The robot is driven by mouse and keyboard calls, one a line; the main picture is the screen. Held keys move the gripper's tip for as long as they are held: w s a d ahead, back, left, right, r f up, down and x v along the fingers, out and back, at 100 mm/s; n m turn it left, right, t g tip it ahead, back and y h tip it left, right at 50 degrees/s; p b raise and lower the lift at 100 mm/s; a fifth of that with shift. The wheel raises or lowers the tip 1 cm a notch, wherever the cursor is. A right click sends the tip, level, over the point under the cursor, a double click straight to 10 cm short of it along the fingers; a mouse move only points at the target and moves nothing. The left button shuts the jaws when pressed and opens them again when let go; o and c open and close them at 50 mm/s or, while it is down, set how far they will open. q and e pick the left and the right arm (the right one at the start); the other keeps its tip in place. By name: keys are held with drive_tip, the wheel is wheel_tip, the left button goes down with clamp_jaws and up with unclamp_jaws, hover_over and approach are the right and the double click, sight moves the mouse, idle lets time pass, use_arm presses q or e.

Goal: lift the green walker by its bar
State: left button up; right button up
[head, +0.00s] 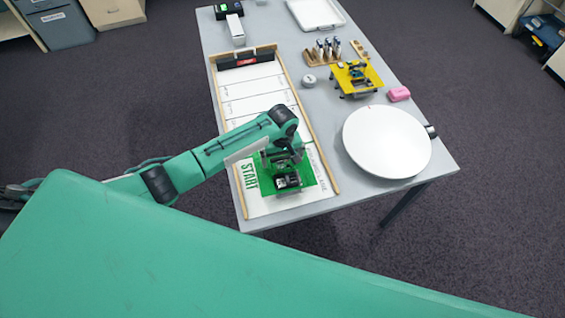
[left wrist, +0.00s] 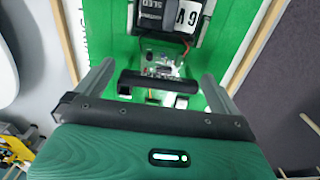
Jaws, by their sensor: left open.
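The green walker (head: 288,183) stands on the green START area at the near end of a wood-edged track, partly hidden under my left gripper. In the left wrist view its black bar (left wrist: 158,83) lies crosswise, with a circuit board and a dark labelled block (left wrist: 168,18) beyond it. My left gripper (left wrist: 156,76) is open, one finger off each end of the bar, with no grip on it. In the head view the left gripper (head: 284,162) is above the walker. Whether the fingertips are level with the bar is hard to tell. My right gripper is not in view.
The track's wooden rails (head: 304,122) flank the walker. On the grey table (head: 432,168) are a round white disc (head: 387,141), a yellow walker (head: 355,78), a pink block (head: 399,93), a rack of bottles (head: 325,52) and a white tray (head: 317,13).

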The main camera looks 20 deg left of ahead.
use_arm(q)
drive_tip(key=c, duration=1.1)
drive_tip(key=shift+r, duration=0.1)
